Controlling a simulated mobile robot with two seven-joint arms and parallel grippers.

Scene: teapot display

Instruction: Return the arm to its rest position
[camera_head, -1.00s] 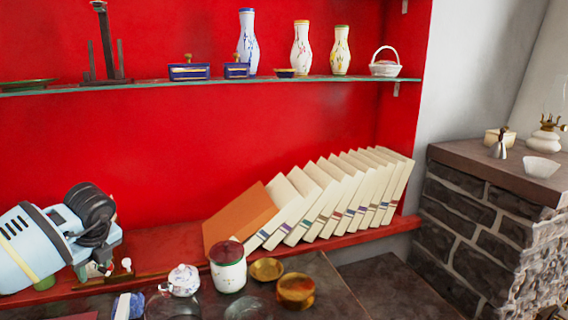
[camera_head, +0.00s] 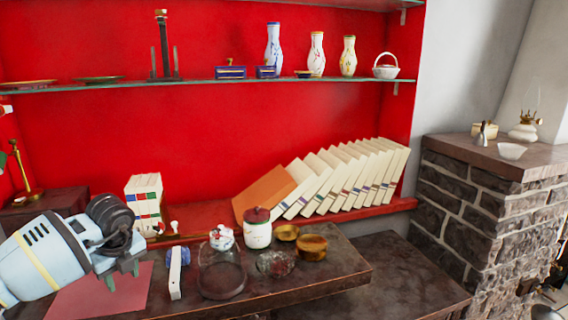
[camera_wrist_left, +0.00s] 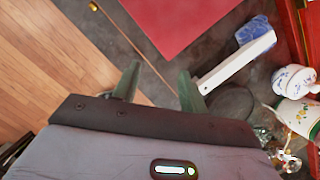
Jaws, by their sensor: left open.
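My left gripper (camera_head: 122,274) is at the lower left of the head view, on its pale blue arm, above the dark table near a red mat. In the left wrist view its two green fingers (camera_wrist_left: 160,86) are spread apart with nothing between them. A small white teapot (camera_head: 221,238) with a coloured pattern stands on the table to the right of the gripper, apart from it. It seems to show at the right edge of the left wrist view (camera_wrist_left: 292,80). My right gripper is in neither view.
Leaning books (camera_head: 330,180) line the red shelf behind. The red mat (camera_head: 100,292) is bare around the gripper.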

